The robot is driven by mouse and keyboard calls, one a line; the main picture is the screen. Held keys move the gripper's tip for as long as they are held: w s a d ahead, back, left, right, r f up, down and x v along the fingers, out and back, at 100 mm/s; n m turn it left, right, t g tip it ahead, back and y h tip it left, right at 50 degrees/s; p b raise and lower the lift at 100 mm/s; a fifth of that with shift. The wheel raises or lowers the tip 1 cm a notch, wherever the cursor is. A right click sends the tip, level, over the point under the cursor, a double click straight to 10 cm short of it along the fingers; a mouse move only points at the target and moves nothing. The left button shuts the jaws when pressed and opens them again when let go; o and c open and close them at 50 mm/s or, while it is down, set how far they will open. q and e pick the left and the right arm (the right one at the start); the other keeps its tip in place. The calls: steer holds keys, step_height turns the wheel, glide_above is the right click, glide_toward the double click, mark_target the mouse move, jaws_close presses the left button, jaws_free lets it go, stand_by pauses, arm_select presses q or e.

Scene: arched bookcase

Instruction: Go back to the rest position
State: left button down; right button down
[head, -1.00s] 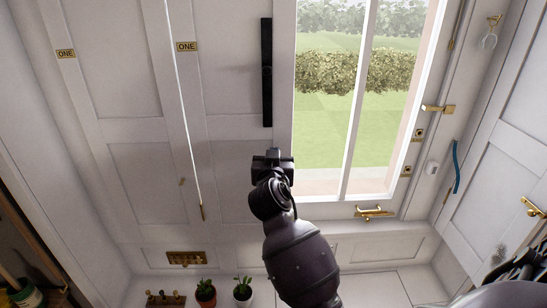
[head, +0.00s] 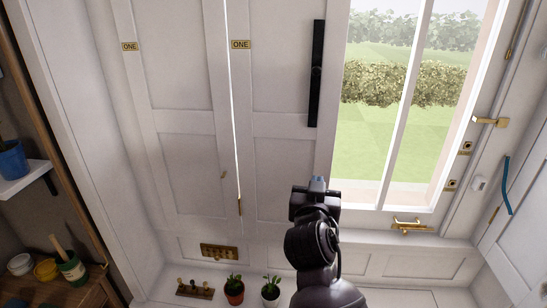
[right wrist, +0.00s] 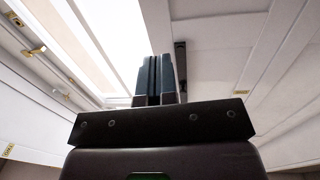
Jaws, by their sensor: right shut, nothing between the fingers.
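My right gripper (head: 318,184) is in the lower middle of the head view, in front of the white panelled wall and just left of the window's lower corner. Its bluish fingers are together with nothing between them. In the right wrist view the gripper (right wrist: 160,78) shows its closed fingers pointing up and away, with the bright window to their left. My left gripper is not in view.
White double doors (head: 180,130) stand left of the window (head: 420,120), with a black vertical bar (head: 316,75) beside it. Two potted plants (head: 234,290) (head: 270,290) sit low near the arm. A wooden shelf with pots (head: 70,268) is at lower left.

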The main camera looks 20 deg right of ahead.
steer(key=w+a+f+n+t+y, duration=0.2)
steer(key=a+f+n+y, duration=0.45)
steer(key=f+y, duration=0.2)
steer(key=s+d+f+n+g+y, duration=0.1)
steer(key=s+d+f+g+y, duration=0.1)
steer(key=s+f, duration=1.7)
step_height(320, 180, down, 4)
steer(key=d+g, duration=0.1)
steer(key=g, duration=0.1)
steer(key=shift+s+d+n+g, duration=0.15)
steer(key=shift+s+n+g, duration=0.2)
steer(key=shift+s+g, duration=0.05)
